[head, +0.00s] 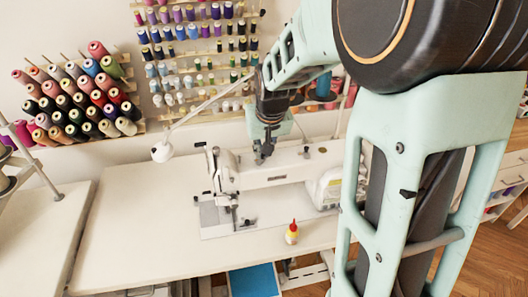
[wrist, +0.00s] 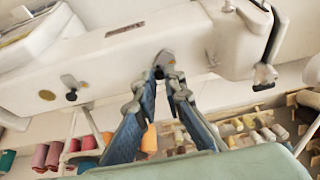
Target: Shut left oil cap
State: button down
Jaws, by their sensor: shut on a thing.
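The white sewing machine (head: 285,170) stands on the table, and its body also spans the top of the wrist view (wrist: 130,45). My gripper (head: 262,158) points down at the top of the machine's arm. In the wrist view my gripper (wrist: 166,72) has its two fingertips closed around a small grey cap (wrist: 165,57) at the machine's edge, which looks like the left oil cap. The fingers partly hide it, so I cannot tell whether it is fully closed. A second small dark cap (wrist: 71,96) sits farther along the machine and is untouched.
A small yellow bottle with a red tip (head: 291,234) stands on the white table (head: 140,225). A white lamp arm (head: 190,125) rises behind the machine. Racks of thread spools (head: 80,100) line the wall. The table's left part is clear.

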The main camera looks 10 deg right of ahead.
jog(key=m+b, duration=0.1)
jog(key=m+h+b, duration=0.1)
jog(key=m, duration=0.1)
jog(key=m+b, duration=0.1)
jog(key=b, duration=0.1)
jog(key=shift+w+a+f+m+h, duration=0.1)
jog(key=shift+a+f+m+h, duration=0.1)
jog(key=shift+a+m+h, duration=0.15)
jog(key=shift+w+r+m+g+h+b, duration=0.1)
jog(key=shift+m+g+h+b, duration=0.4)
jog(key=shift+m, duration=0.6)
jog(key=shift+r+m+g+h+b, duration=0.1)
jog(key=shift+m+g+h+b, duration=0.15)
jog(key=shift+m+b, duration=0.6)
jog(key=shift+m, duration=0.3)
jog(key=c, duration=2)
grip_release()
jog(key=v, duration=1.2)
